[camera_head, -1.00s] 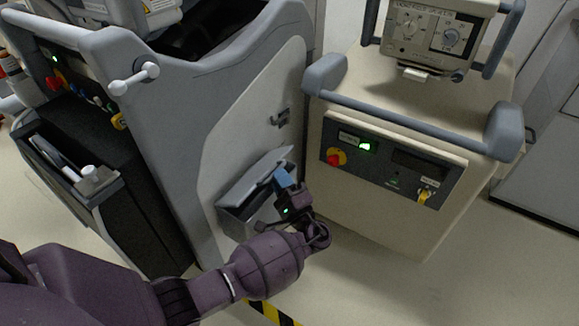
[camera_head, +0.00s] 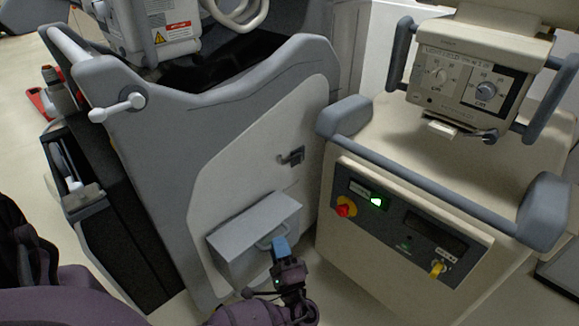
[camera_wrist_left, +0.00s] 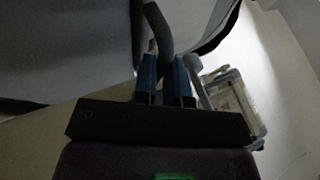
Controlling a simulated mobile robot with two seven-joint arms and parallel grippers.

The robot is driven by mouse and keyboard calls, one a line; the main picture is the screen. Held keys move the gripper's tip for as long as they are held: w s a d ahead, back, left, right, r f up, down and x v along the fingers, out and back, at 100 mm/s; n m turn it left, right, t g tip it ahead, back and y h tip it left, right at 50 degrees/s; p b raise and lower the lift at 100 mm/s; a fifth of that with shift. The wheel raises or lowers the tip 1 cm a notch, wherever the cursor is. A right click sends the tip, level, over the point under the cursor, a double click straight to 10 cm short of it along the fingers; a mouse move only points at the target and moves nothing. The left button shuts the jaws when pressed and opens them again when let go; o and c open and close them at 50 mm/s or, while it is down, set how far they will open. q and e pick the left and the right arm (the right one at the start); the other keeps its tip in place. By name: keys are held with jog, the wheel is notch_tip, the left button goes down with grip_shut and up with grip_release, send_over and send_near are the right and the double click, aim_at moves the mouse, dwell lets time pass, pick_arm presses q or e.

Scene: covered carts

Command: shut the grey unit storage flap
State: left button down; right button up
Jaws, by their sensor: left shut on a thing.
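The grey unit (camera_head: 225,140) has a storage box low on its side panel. The box's grey flap (camera_head: 250,222) lies down over the box, and no opening shows above the box front (camera_head: 228,262). I cannot tell whether it is fully closed. My left gripper (camera_head: 280,247) is at the flap's front edge, shut on its small curved handle (camera_head: 266,240). In the left wrist view its two blue fingers (camera_wrist_left: 164,80) stand either side of a dark curved bar (camera_wrist_left: 158,28), which looks like the handle. My right gripper is not in view.
A beige cart (camera_head: 400,230) with a grey push bar (camera_head: 430,175) stands close on the right of my left gripper. A latch (camera_head: 292,157) sticks out of the panel above the flap. A strip of floor separates the two units.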

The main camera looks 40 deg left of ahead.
pick_arm(q)
jog(key=shift+s+a+f, duration=0.1)
jog(key=shift+a, duration=0.5)
jog(key=c, duration=1.3)
grip_release()
jog(key=shift+a, duration=0.1)
jog(key=shift+o, duration=0.7)
jog(key=shift+s, duration=0.1)
jog(key=shift+f, duration=0.1)
jog(key=shift+d, duration=0.3)
